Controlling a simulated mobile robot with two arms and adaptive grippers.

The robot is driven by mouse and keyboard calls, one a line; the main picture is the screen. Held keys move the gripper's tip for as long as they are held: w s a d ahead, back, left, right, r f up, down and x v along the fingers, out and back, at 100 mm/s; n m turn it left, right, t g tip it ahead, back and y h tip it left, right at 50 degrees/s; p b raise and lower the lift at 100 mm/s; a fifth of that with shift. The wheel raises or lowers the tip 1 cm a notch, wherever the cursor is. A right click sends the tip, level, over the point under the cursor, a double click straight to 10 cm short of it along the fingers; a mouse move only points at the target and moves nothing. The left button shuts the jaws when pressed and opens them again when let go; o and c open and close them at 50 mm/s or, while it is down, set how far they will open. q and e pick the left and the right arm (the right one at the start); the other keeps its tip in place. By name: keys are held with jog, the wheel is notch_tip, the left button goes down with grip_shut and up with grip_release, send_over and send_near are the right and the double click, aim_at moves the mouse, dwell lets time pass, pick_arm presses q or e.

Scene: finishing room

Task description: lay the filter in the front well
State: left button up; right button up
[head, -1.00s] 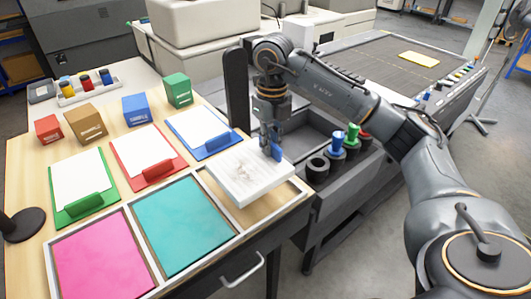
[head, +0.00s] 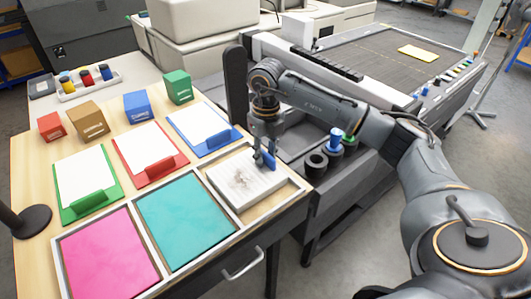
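The filter (head: 240,187) is a white, finely ribbed block with a grey-brown smudge on top. In the head view it lies low and nearly level within the rightmost framed well (head: 226,213) of the table's front row, with bare wood showing around it. Whether it rests on the well's floor cannot be seen. My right gripper (head: 264,160), with blue fingertips, points down at the filter's far right edge and appears shut on it; the contact is small in the picture. My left gripper is not in view.
Pink (head: 108,255) and teal (head: 185,222) panels fill the two wells to the left. Green, red and blue clipboards (head: 203,130) lie behind, then several coloured boxes (head: 139,108).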

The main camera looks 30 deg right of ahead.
jog(key=shift+r, duration=0.45)
notch_tip(320, 180, up, 7)
jog(key=b, duration=0.2)
jog(key=shift+d+b, duration=0.1)
jog(key=shift+b, duration=0.2)
jog(key=shift+r, duration=2.25)
jog(key=shift+f, duration=0.1)
